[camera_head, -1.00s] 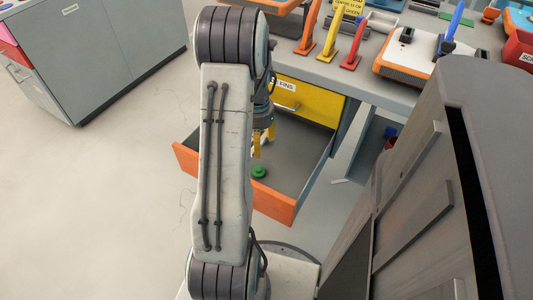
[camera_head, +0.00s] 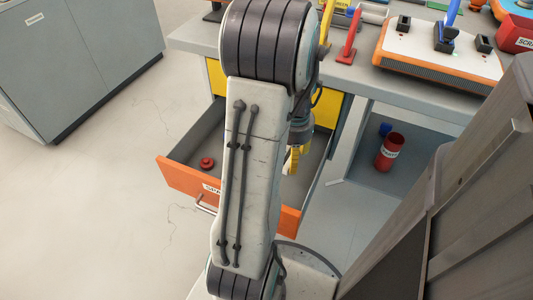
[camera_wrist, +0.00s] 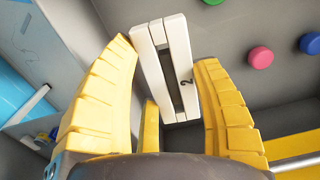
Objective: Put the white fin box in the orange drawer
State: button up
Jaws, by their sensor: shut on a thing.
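In the head view my gripper (camera_head: 292,160) hangs over the right part of the open orange drawer (camera_head: 180,176), partly behind my arm. The fin box is mostly hidden there. In the wrist view the grey drawer inside lies behind the box; I cannot tell whether the box touches the floor. My arm hides the drawer's middle.
A red round plug (camera_head: 207,163) lies in the drawer's left part. The yellow drawer (camera_head: 328,110) and workbench top (camera_head: 360,75) are behind. A red bin (camera_head: 389,152) stands under the bench.

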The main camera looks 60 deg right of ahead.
jog(key=shift+a+f, duration=0.1)
jog(key=shift+n, duration=0.4)
notch_tip(320, 180, down, 4)
jog(key=shift+f+b, duration=0.1)
jog(key=shift+b, duration=0.85)
jog(key=shift+f+b, duration=1.15)
jog(key=shift+f, duration=1.65)
jog(key=shift+f, duration=0.15)
jog(key=o, duration=1.2)
notch_tip(320, 180, up, 12)
jog(key=p, duration=0.4)
jog(key=shift+r+p, duration=0.2)
jog(key=shift+p, duration=0.15)
